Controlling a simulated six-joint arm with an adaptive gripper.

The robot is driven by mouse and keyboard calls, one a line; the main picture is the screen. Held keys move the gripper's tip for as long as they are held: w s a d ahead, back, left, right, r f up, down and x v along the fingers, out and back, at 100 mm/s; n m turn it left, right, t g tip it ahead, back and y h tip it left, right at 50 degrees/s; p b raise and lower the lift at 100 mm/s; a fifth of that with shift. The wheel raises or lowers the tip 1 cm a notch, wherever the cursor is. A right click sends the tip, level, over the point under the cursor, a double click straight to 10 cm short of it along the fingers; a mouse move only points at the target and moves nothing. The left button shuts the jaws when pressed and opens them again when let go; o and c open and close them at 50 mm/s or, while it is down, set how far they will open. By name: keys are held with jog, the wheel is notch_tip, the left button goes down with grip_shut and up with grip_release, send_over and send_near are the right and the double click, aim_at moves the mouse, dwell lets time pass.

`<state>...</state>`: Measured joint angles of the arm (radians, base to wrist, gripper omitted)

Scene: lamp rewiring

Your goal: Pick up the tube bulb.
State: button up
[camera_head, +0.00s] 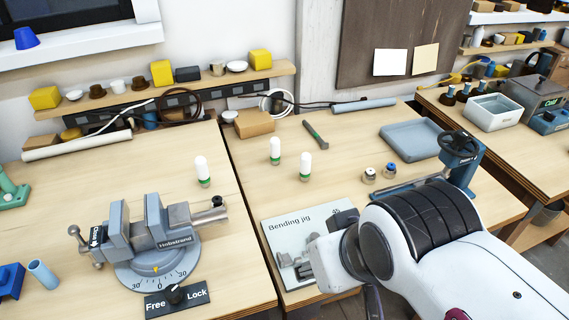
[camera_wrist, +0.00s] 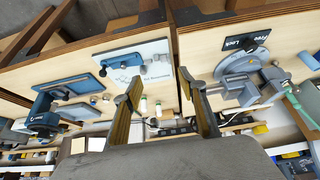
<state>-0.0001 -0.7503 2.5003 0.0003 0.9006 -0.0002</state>
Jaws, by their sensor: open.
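In the head view my arm hides the fingers.
A vise (camera_head: 155,240) stands on the left bench. A bending jig board (camera_head: 290,222) lies near my arm. Bare bench surrounds the bulbs.

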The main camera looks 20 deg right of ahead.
jog(key=shift+w, duration=0.1)
jog(key=w+d+r+n+t+h, duration=0.1)
jog(key=w+d+r+n+t, duration=0.15)
jog(key=w+d+n, duration=0.7)
jog(key=w+d+r+n+t+h, duration=0.1)
jog(key=w+d+r+n+t, duration=0.2)
jog(key=w, duration=1.1)
jog(key=w+d+r+n+t+h, duration=0.1)
jog(key=w+d+n+t, duration=0.1)
jog(key=w+d+n, duration=0.8)
jog(key=w+f+n+t+y, duration=0.2)
jog(key=w+f+n+y, duration=0.55)
jog(key=f+n, duration=0.3)
jog(key=s+f+n+y, duration=0.2)
jog(key=f+n, duration=0.1)
jog(key=s+f+n+g+y, duration=0.1)
jog(key=s+f+n+y, duration=0.2)
jog(key=f+n, duration=0.1)
jog(key=s+f+n+g+y, duration=0.1)
jog(key=s+f+n+y, duration=0.1)
jog(key=s+f+n, duration=0.1)
jog(key=shift+s+f+n+y, duration=0.25)
jog(key=shift+f+n, duration=0.2)
jog(key=shift+n, duration=0.15)
jog(key=shift+s+f+n+y, duration=0.2)
jog(key=shift+s+n+y, duration=0.1)
jog(key=shift+s, duration=0.1)
